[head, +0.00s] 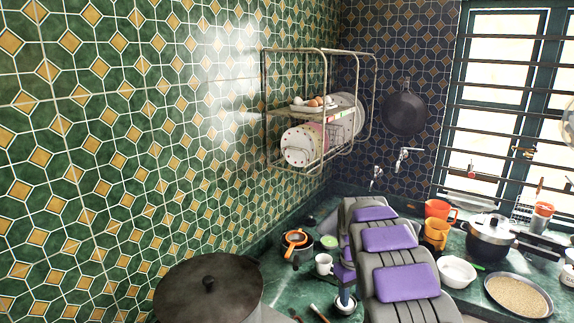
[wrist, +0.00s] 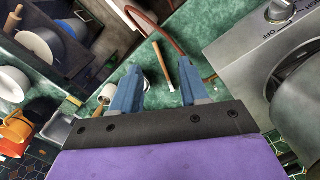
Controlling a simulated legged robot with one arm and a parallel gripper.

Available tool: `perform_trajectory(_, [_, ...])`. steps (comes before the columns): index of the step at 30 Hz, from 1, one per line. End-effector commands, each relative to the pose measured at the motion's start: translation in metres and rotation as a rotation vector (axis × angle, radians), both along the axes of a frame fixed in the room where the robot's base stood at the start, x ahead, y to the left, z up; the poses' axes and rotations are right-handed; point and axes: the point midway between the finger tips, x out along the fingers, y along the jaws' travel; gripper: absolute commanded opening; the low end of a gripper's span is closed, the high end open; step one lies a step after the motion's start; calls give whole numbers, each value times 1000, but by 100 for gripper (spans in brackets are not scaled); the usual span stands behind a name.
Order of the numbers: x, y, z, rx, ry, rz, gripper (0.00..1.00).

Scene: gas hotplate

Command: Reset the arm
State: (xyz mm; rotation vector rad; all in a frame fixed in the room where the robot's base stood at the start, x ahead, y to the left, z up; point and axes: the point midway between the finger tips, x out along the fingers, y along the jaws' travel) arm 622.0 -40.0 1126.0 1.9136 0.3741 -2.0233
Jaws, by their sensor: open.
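My gripper (wrist: 158,85) shows in the wrist view as two blue fingers spread apart, with nothing between them. It is above the green marble counter (wrist: 215,45). The metal gas hotplate (wrist: 235,60) is to the right of the fingers, with a knob (wrist: 281,11) near its top edge. In the head view my grey and purple arm reaches over the counter at the lower middle and hides part of it. The fingers are mostly hidden there.
A large dark lidded pot (head: 208,290) stands at the lower left of the head view. A wall dish rack (head: 322,115) hangs above the counter. White mug (head: 324,264), orange cups, pressure cooker (head: 490,238) and grain plate (head: 518,296) crowd the counter. A red hose (wrist: 165,32) crosses near the fingers.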

Motion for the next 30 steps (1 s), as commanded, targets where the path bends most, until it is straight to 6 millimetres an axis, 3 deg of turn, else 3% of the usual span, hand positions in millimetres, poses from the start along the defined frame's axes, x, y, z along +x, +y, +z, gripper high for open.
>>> perform_trajectory(12, [-88, 0, 53, -17, 14, -133, 44])
perform_trajectory(30, [-233, 14, 88, -9, 47, -291, 44])
